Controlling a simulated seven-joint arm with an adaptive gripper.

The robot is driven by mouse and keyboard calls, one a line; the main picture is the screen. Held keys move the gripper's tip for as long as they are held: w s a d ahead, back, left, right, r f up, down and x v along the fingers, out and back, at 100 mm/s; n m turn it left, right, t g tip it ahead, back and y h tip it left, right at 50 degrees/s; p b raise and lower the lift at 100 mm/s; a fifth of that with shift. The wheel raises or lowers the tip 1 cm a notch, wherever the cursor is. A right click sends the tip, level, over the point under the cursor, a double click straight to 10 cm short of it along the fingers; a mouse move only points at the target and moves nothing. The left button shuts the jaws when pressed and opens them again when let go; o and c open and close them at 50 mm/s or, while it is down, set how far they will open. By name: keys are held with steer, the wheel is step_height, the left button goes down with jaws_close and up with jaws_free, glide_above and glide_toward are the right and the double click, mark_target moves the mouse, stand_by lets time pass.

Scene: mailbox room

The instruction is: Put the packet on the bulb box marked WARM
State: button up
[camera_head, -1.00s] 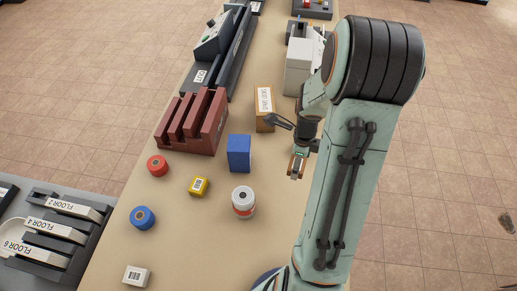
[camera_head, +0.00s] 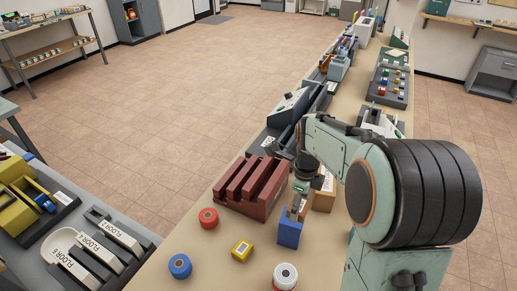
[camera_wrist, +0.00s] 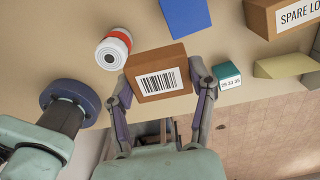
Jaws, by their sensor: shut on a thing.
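A small brown packet (camera_wrist: 159,76) with a barcode label is between the two fingers of my gripper (camera_wrist: 163,88) in the wrist view. My gripper is shut on it. In the head view my gripper (camera_head: 298,206) is just above or beside the blue box (camera_head: 289,231), overlapping its upper edge; I cannot tell whether they touch. The blue box also shows at the top of the wrist view (camera_wrist: 186,14). I cannot read the word WARM on anything in view.
A brown box (camera_wrist: 284,17) labelled SPARE stands behind my gripper. A teal box (camera_wrist: 228,77) is right of the packet.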

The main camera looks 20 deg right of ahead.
steer(key=w+f, duration=0.1)
steer(key=f, duration=0.1)
steer(key=w+d+f, duration=0.1)
steer(key=w, duration=0.1)
steer(key=w+f, duration=0.1)
steer(key=f, duration=0.1)
steer(key=shift+w+d+f, duration=0.15)
steer(key=shift+d+f, duration=0.1)
steer(key=shift+f, duration=0.05)
steer(key=shift+w+f, duration=0.15)
steer(key=shift+f, duration=1.5)
steer(key=shift+f, duration=0.15)
steer(key=o, duration=1.2)
steer(key=shift+c, duration=0.2)
